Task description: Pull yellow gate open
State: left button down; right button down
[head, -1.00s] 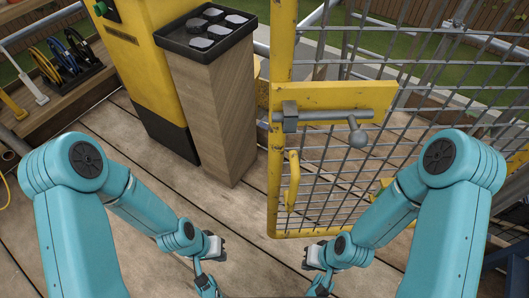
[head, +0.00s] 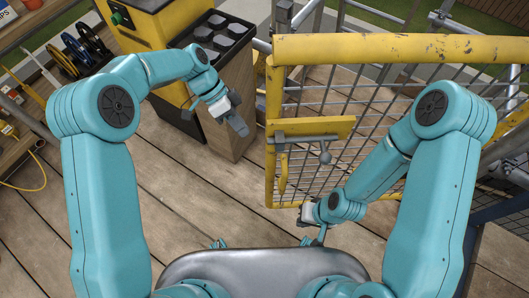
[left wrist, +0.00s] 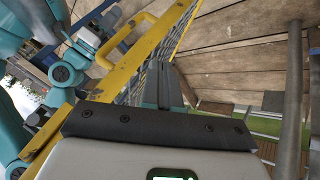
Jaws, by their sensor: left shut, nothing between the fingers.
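The yellow gate (head: 400,48) with grey wire mesh stands right of centre in the head view. Its yellow latch plate (head: 340,126) carries a grey bolt (head: 298,139) with a round knob (head: 325,158). A yellow pull handle (head: 283,172) is below the plate; it also shows in the left wrist view (left wrist: 122,40). My left gripper (head: 238,125) is shut and empty, left of the gate's free edge in the picture, apart from the handle. In the left wrist view its fingers (left wrist: 171,86) overlap the gate's edge. My right gripper (head: 316,236) hangs low below the gate; its fingers are unclear.
A wooden pedestal (head: 225,140) with a dark tray on top stands behind my left gripper, beside a yellow cabinet (head: 150,25). Scaffold poles and railings (head: 500,100) stand at the right. The plank deck (head: 180,210) is clear in front of the gate.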

pick_arm(q)
jog(key=s+d+f, duration=0.6)
jog(key=s+f, duration=0.1)
jog(key=shift+f, duration=0.35)
jog(key=shift+s+d, duration=0.1)
dwell(0.4)
